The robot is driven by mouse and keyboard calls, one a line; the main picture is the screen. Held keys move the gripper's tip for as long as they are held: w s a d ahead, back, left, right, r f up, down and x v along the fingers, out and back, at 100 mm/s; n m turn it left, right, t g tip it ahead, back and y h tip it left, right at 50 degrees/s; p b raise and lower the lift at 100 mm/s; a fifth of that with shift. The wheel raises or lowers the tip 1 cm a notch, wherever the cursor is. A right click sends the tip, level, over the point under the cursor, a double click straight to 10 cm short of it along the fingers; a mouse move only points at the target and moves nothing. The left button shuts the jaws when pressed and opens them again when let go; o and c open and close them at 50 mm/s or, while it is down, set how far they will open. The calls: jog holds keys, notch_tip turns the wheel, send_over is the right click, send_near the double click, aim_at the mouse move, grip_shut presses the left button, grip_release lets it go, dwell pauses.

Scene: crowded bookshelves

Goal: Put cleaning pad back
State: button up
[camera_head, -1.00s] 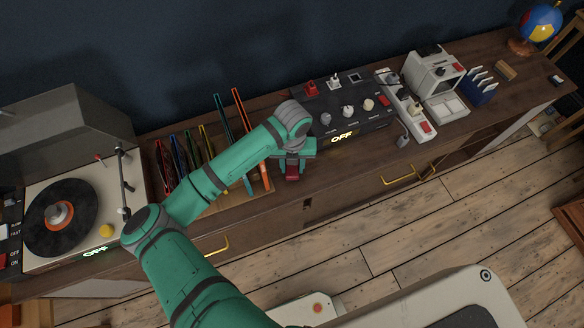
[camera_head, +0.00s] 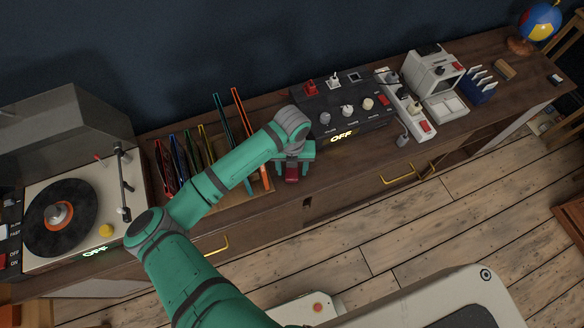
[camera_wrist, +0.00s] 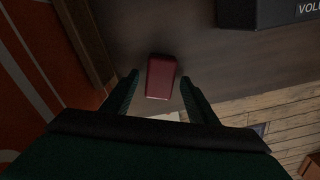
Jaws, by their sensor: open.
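A small dark red block, which looks like the cleaning pad (camera_wrist: 161,77), lies on the wooden cabinet top near its front edge. It also shows in the head view (camera_head: 291,173), just below my gripper. My gripper (camera_wrist: 158,84) is open, with one finger on each side of the pad. Visible gaps separate the fingers from the pad in the wrist view. I cannot tell the exact height of the fingertips above the top.
A rack of upright records (camera_head: 193,150) stands close left of my gripper. A black control box (camera_head: 345,112) reading OFF is to the right. A turntable (camera_head: 64,216) is at far left. A white device (camera_head: 434,73) and globe (camera_head: 541,22) are farther right.

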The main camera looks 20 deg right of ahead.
aim_at(292, 171)
notch_tip(292, 171, up, 12)
jog(key=s+d+r+n+t+h, duration=0.1)
jog(key=d+r+n+h, duration=0.25)
jog(key=d, duration=0.65)
jog(key=s+d+r+n+h, duration=0.15)
jog(key=d+h, duration=0.35)
jog(key=d, duration=0.5)
jog(key=w+d+r+n+t+h, duration=0.2)
jog(key=d+r+n+t+h, duration=0.5)
jog(key=n, duration=0.5)
jog(key=s+a+f+n+t+y, duration=0.2)
jog(key=a+f+n+t+y, duration=0.15)
jog(key=a+n, duration=0.35)
jog(key=s+a+f+n+t+y, duration=0.2)
jog(key=a+f+n+y, duration=0.2)
jog(key=a+n, duration=0.3)
jog(key=s+a+f+n+t+y, duration=0.25)
jog(key=a+n, duration=0.25)
jog(key=a, duration=0.4)
jog(key=s+a+f+n+y, duration=0.2)
jog(key=s+a+n+y, duration=0.2)
jog(key=s+a, duration=1.4)
jog(key=s+y, duration=0.1)
jog(key=s, duration=0.1)
jog(key=shift+s+a+g, duration=0.3)
jog(key=shift+s, duration=0.1)
